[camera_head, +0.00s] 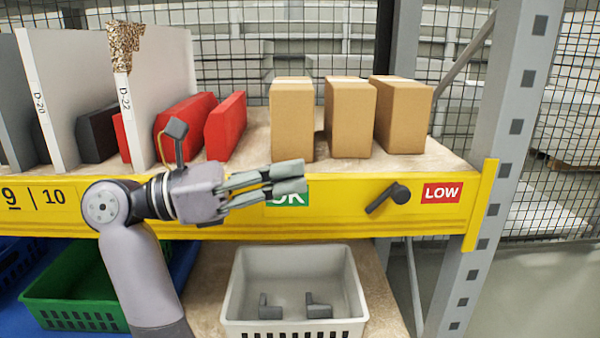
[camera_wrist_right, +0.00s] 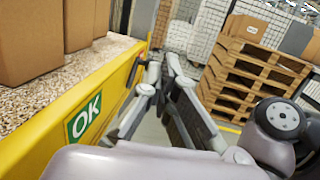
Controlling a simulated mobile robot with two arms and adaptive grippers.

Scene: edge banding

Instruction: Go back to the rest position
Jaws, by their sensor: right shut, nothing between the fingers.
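My right gripper (camera_head: 296,177) is in front of the yellow shelf beam (camera_head: 345,215), with its fingers pointing right and partly covering the green OK label (camera_head: 289,199). Its fingers are shut with nothing between them. In the right wrist view the fingers (camera_wrist_right: 163,68) reach along the beam, beside the OK label (camera_wrist_right: 84,117), with no object at their tips. A black lever (camera_head: 390,198) sits on the beam to the right of the fingertips, next to the red LOW label (camera_head: 441,192). My left gripper is not in view.
Several cardboard boxes (camera_head: 292,120) and red bins (camera_head: 225,126) stand on the shelf. A light grey crate (camera_head: 293,262) with two dark grey parts and a green crate (camera_head: 75,290) are below. A metal upright (camera_head: 510,120) stands at right. The wrist view shows wooden pallets (camera_wrist_right: 255,75).

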